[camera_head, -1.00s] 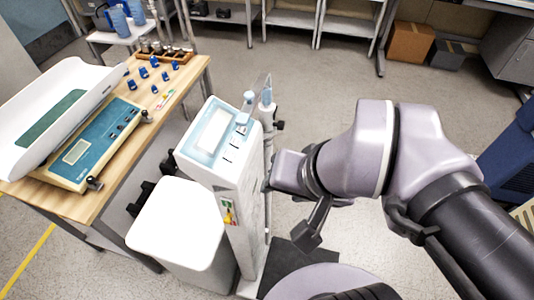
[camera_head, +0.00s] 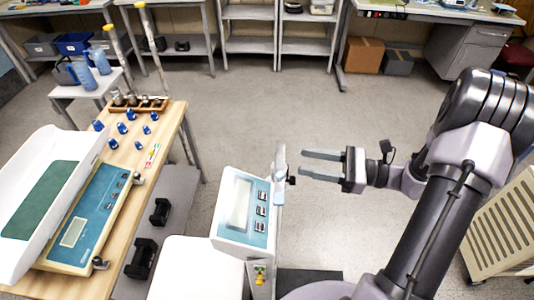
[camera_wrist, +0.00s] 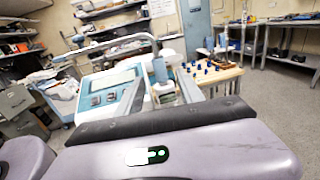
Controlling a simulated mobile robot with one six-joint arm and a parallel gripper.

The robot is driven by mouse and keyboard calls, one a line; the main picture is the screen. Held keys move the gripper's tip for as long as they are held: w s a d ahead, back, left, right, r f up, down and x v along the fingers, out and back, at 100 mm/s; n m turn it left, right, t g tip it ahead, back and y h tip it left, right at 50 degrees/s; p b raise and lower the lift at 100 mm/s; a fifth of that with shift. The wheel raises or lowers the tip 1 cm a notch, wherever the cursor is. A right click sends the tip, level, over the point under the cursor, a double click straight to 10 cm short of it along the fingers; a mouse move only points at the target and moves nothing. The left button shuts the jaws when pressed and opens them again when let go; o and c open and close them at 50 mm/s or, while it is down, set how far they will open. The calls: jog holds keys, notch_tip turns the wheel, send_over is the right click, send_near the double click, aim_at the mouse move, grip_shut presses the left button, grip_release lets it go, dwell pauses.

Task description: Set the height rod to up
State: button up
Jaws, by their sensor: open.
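The scale has a white and light-blue display head (camera_head: 242,207) on a column, with a pale height rod (camera_head: 279,172) standing at its right side. A small black knob (camera_head: 291,180) sits on the rod. My gripper (camera_head: 302,163) is open and empty, just right of the rod's upper end, its two fingers pointing left towards it. In the wrist view, the display head (camera_wrist: 108,85) is left of my gripper (camera_wrist: 161,76). The rod's blue and white top (camera_wrist: 161,72) shows between the fingers, a little beyond them. The lower rod is hidden.
A wooden table (camera_head: 178,118) on the left holds a baby scale (camera_head: 85,222) and several blue items. A white seat-like surface (camera_head: 195,276) is below the display head. A beige slatted cabinet (camera_head: 502,225) stands at right. Open floor lies behind the rod.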

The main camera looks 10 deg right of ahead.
jog(key=b+x, duration=0.1)
jog(key=x, duration=0.9)
jog(key=shift+w+a+b, duration=0.15)
jog(key=shift+a+b, duration=0.15)
jog(key=shift+a, duration=0.05)
jog(key=shift+c, duration=0.4)
grip_shut()
dwell(0.4)
